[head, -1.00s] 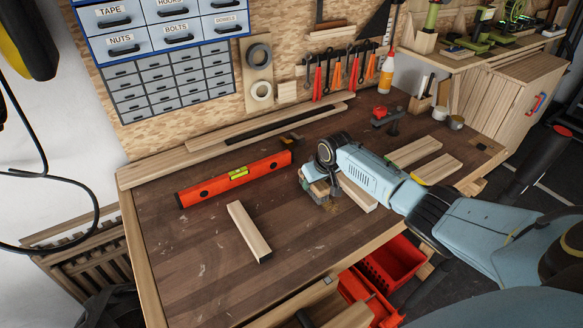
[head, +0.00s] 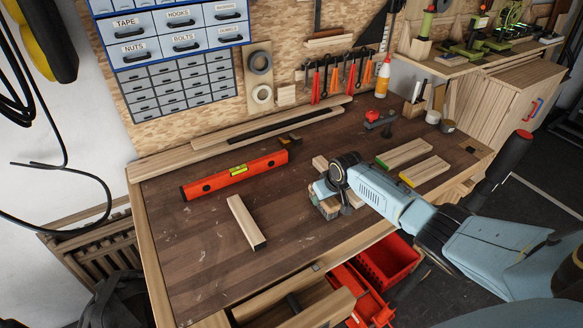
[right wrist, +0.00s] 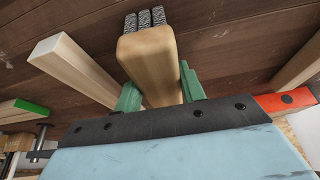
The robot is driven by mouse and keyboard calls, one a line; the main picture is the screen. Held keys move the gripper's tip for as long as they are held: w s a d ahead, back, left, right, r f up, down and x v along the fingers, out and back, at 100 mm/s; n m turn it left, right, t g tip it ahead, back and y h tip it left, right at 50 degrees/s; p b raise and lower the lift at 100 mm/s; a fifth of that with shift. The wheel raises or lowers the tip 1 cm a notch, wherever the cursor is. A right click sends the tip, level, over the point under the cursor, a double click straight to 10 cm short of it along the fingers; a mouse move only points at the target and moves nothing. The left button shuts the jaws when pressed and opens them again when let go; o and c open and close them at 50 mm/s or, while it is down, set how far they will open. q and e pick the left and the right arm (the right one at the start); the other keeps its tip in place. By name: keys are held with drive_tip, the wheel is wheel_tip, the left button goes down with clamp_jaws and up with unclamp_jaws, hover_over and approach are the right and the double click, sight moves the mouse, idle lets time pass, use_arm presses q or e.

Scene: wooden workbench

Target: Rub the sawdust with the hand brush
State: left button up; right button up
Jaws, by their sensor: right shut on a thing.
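My right gripper (head: 323,193) is low over the middle of the bench, near its front edge. In the right wrist view, its green fingers (right wrist: 160,92) are shut on the wooden body of the hand brush (right wrist: 150,55). The brush's dark bristle tufts (right wrist: 145,18) show at its far end. In the head view, only a small part of the brush (head: 329,208) shows below the gripper. I cannot make out any sawdust clearly; the arm and brush hide part of the bench top there. My left gripper is not in view.
An orange spirit level (head: 235,175) and a loose wood block (head: 246,222) lie left of the brush on the workbench (head: 200,255). Wood pieces with green (head: 404,154) and yellow (head: 425,171) ends lie to the right. Red bins (head: 388,262) sit below the front edge.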

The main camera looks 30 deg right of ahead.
drive_tip(key=shift+s+r, duration=0.1)
drive_tip(key=shift+s, duration=0.35)
wheel_tip(320, 180, up, 3)
drive_tip(key=shift+s+f+p, duration=0.1)
drive_tip(key=shift+p, duration=1.05)
drive_tip(key=shift+w+r+p, duration=0.25)
drive_tip(key=shift+r+p, duration=0.35)
drive_tip(key=shift+p, duration=0.1)
drive_tip(key=shift+r+p, duration=0.4)
drive_tip(key=shift+r, duration=0.05)
wheel_tip(320, 180, up, 3)
drive_tip(key=p, duration=0.3)
drive_tip(key=shift+s+r, duration=0.1)
